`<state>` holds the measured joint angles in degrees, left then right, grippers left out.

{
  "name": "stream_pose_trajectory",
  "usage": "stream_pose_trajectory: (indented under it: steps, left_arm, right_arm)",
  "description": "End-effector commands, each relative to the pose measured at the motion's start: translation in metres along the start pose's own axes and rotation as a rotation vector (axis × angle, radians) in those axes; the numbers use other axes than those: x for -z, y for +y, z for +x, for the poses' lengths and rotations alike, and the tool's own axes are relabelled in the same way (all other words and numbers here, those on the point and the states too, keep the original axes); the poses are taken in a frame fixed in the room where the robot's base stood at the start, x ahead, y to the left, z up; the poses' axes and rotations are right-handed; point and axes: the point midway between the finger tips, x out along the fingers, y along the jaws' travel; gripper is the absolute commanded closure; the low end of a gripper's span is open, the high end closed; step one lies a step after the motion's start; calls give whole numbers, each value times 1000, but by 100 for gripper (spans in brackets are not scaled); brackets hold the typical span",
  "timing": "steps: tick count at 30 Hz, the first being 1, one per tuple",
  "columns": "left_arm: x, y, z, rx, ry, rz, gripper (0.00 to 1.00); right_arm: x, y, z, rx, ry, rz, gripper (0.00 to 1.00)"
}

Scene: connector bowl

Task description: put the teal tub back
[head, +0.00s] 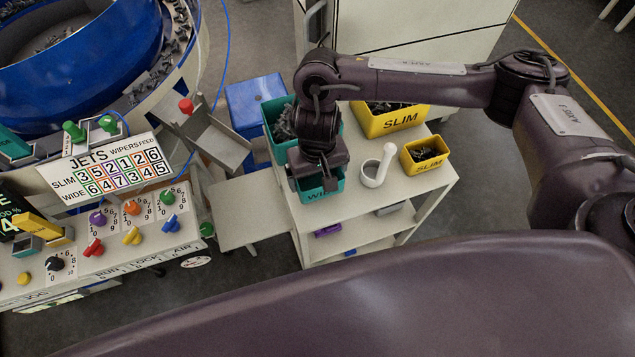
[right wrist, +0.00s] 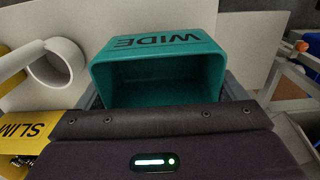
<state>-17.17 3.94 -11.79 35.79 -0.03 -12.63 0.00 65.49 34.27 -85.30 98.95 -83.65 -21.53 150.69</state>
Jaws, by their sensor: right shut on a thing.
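A small teal tub marked WIDE (head: 322,194) is at the left front part of the white cart top. In the right wrist view the teal tub (right wrist: 158,82) is tilted with its mouth toward the camera, and the inside that shows is empty. My right gripper (head: 319,180) is shut on the tub, with a grey finger at each side of it. The arm hides part of the tub in the head view, and I cannot tell whether it touches the cart top. My left gripper is not in view.
The front right of the top is clear. A control panel (head: 110,235) stands left.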

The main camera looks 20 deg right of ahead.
Motion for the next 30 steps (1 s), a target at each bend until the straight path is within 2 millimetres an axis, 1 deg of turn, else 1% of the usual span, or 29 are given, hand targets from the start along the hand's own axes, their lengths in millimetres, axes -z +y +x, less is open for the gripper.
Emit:
stream_pose_trajectory:
  steps: [1, 3, 6, 19, 20, 21, 22, 30]
  left_arm:
    - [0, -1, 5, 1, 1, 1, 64]
    - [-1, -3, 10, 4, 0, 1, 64]
    - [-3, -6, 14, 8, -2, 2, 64]
    - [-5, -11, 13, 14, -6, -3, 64]
    - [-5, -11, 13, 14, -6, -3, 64]
    - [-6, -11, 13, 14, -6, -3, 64]
    - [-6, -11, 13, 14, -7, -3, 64]
    - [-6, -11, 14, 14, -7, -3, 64]
  right_arm:
    - [-1, 0, 10, 0, -4, 2, 33]
    - [-2, 0, 22, 1, -5, 2, 33]
    - [-2, 0, 33, 1, -4, 2, 33]
    - [-1, 0, 37, 0, -2, 1, 33]
    - [-1, 0, 38, 0, -2, 1, 8]
    - [-1, 0, 37, 0, -2, 0, 3]
    - [-1, 0, 37, 0, -2, 0, 0]
    - [0, 0, 35, 0, 0, 0, 0]
